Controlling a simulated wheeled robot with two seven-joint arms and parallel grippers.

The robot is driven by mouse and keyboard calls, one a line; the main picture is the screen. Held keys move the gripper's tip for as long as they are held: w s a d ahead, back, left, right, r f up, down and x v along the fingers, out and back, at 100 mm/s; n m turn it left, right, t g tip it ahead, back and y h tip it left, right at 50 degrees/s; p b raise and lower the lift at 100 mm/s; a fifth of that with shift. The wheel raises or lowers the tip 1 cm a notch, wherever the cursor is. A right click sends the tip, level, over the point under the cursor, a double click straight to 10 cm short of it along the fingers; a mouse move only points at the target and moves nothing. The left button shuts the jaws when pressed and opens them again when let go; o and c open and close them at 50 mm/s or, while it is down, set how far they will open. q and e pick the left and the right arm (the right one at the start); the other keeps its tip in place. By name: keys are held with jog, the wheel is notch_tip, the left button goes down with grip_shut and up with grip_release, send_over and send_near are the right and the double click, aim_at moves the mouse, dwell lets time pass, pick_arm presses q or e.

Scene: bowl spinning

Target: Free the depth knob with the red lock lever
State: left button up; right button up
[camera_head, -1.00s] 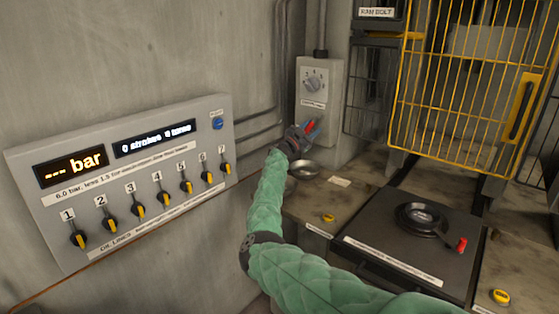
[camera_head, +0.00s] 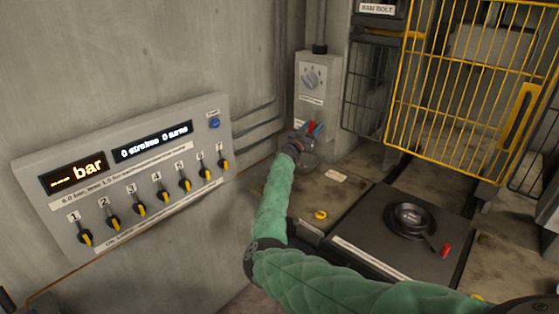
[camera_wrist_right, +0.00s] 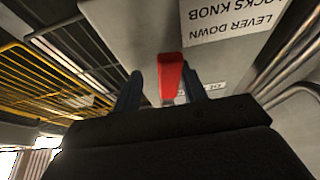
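The depth knob (camera_head: 312,78) is a round dial on the front of a grey box (camera_head: 317,102) on the back wall. The red lock lever (camera_head: 311,126) is low on this box. In the right wrist view the red lever (camera_wrist_right: 171,78) stands between the two dark blue fingers of my right gripper (camera_wrist_right: 163,92), with a gap on each side. The right gripper (camera_head: 313,131) is open around the lever in the head view. The lever's root is partly hidden. My left gripper is not clearly seen.
The yellow cage door (camera_head: 465,90) is right of the box. A switch panel (camera_head: 135,165) is on the left wall. A black round fitting (camera_head: 410,218) with a red-tipped handle sits on the dark plate. A label (camera_wrist_right: 235,20) in the wrist view reads lever down locks knob.

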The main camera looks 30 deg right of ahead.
jog(key=shift+s+a+f+b, duration=0.3)
jog(key=shift+a+f+b, duration=0.2)
jog(key=shift+f+b, duration=0.15)
jog(key=b+v, duration=0.3)
jog(key=v, duration=0.3)
jog(key=shift+w+a+r+n+t+y, duration=2.55)
jog(key=shift+t+y, duration=1.65)
jog(key=shift+y, duration=2.5)
jog(key=s+a+f+n+g+y+b, duration=0.1)
jog(key=s+a+f+n+g+y, duration=0.1)
jog(key=s+a, duration=0.4)
jog(key=s+a+f+n+g+y+b, duration=0.1)
jog(key=s+a+f+n+g+y, duration=0.1)
jog(key=s+a, duration=0.5)
jog(key=s+f+n+y, duration=0.1)
jog(key=s+y, duration=0.1)
jog(key=s, duration=0.2)
jog(key=shift+a+f+y, duration=0.15)
jog(key=shift+y, duration=0.25)
